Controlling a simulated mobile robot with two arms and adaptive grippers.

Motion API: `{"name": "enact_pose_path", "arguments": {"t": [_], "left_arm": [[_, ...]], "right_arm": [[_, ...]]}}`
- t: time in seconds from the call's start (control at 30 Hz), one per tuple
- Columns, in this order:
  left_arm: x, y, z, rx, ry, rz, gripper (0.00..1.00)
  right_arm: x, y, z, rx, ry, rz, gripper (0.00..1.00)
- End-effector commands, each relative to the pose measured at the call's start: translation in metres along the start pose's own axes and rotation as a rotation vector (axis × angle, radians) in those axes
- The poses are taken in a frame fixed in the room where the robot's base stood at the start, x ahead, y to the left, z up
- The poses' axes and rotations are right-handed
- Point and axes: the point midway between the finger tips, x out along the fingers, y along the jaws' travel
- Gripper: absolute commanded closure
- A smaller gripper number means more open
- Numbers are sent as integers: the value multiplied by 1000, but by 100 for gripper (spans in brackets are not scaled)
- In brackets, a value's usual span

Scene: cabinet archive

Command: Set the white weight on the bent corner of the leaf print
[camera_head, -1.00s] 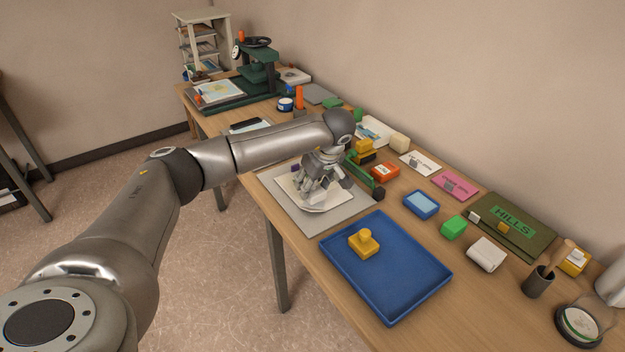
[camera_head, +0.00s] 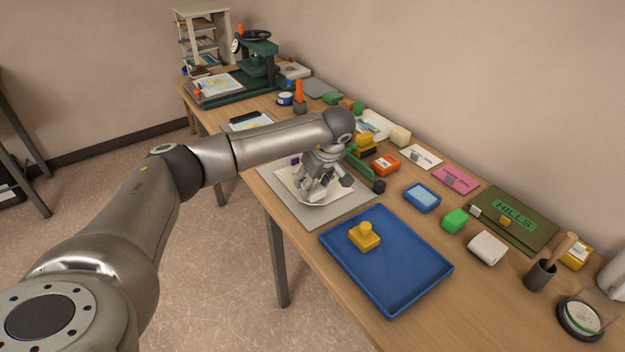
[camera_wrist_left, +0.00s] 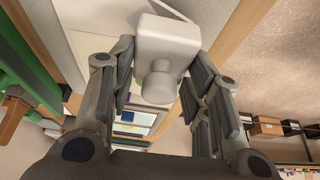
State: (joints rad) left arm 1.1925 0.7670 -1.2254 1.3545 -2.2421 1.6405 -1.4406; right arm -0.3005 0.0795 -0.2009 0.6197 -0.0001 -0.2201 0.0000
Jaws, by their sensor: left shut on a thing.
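My left gripper (camera_head: 322,188) is low over the pale leaf print (camera_head: 289,184), which lies on a grey board (camera_head: 268,187) on the table. In the left wrist view the white weight (camera_wrist_left: 167,48), a block with a round knob, sits between the two fingers. The left gripper (camera_wrist_left: 162,66) is shut on it. The fingers hide much of the print and its leaf picture. The print's near edge looks raised. I cannot tell whether the weight touches the paper. My right gripper is in neither view.
A blue tray (camera_head: 340,271) with a yellow knobbed weight (camera_head: 364,237) stands just right of the board. A green bar (camera_head: 366,172) lies close behind the gripper. Small blocks, cards and a green HILLS folder (camera_head: 510,218) fill the back right. A green press (camera_head: 258,65) stands at the far end.

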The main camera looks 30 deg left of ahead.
Motion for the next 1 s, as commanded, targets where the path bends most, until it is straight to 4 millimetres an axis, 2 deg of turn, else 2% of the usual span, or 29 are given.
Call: {"name": "enact_pose_path", "arguments": {"t": [1.0], "left_arm": [[27, 0, 11, -1, 1, 1, 99]], "right_arm": [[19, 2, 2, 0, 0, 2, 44]]}}
